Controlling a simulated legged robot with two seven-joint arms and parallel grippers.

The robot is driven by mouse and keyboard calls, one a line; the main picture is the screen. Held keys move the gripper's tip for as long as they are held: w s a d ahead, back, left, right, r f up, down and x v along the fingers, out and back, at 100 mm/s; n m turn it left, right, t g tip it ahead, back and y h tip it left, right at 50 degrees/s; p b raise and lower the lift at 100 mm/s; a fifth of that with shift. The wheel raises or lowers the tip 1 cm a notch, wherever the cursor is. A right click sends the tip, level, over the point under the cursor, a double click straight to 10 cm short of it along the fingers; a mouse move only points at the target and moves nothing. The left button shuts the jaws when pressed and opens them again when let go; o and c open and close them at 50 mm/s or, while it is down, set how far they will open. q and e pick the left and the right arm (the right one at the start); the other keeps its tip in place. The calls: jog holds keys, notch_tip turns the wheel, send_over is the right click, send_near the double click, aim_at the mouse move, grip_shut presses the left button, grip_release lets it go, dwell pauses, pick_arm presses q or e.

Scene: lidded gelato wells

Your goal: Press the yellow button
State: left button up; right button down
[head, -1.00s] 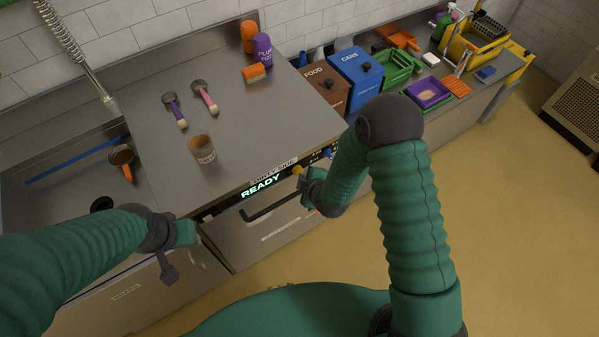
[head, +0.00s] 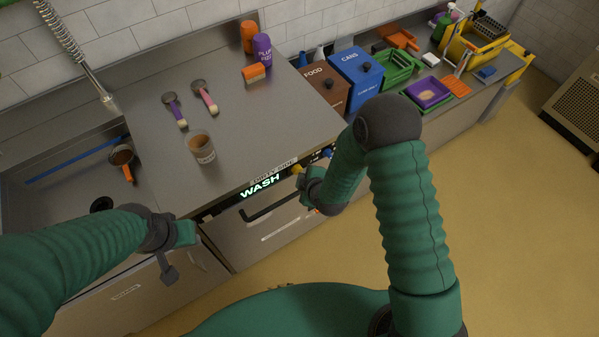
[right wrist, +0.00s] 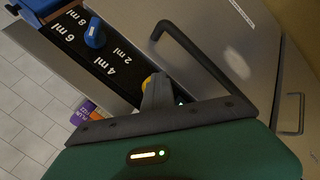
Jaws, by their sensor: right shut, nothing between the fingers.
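The yellow button (head: 297,169) is on the front panel under the steel counter, right of a lit display (head: 260,187) that reads "WASH". In the right wrist view, a sliver of the yellow button (right wrist: 147,81) shows just beyond my fingertips. My right gripper (head: 303,181) is shut and empty, with its tips (right wrist: 156,91) at the button; they look in contact, but the exact contact point is hidden. My left gripper (head: 180,238) hangs empty-looking in front of the counter at left, away from the button; its jaw opening is unclear.
A black bar handle (head: 270,209) runs below the display. A blue knob (right wrist: 95,36) with ml markings sits beside the button. A brown cup (head: 202,149) and brushes (head: 205,96) stand or lie on the counter. Brown and blue bins (head: 357,74) stand at right.

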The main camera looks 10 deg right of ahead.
jog(key=shift+s+d, duration=0.25)
jog(key=shift+s, duration=0.55)
jog(key=s, duration=0.1)
jog(key=s+d, duration=0.1)
jog(key=s, duration=0.2)
jog(key=shift+s+d, duration=0.4)
dwell(0.3)
jog(key=s+d+r+m+g, duration=0.2)
jog(key=s+r+m+g, duration=0.1)
jog(key=s+r+m, duration=0.3)
jog(key=s+d+r+m+g+h, duration=0.1)
jog(key=s+d+r+m+g, duration=0.2)
jog(key=s+r+m, duration=0.3)
notch_tip(320, 180, up, 4)
jog(key=shift+s+f+m, duration=0.2)
jog(key=shift+s+m, duration=0.15)
jog(key=shift+m, duration=0.65)
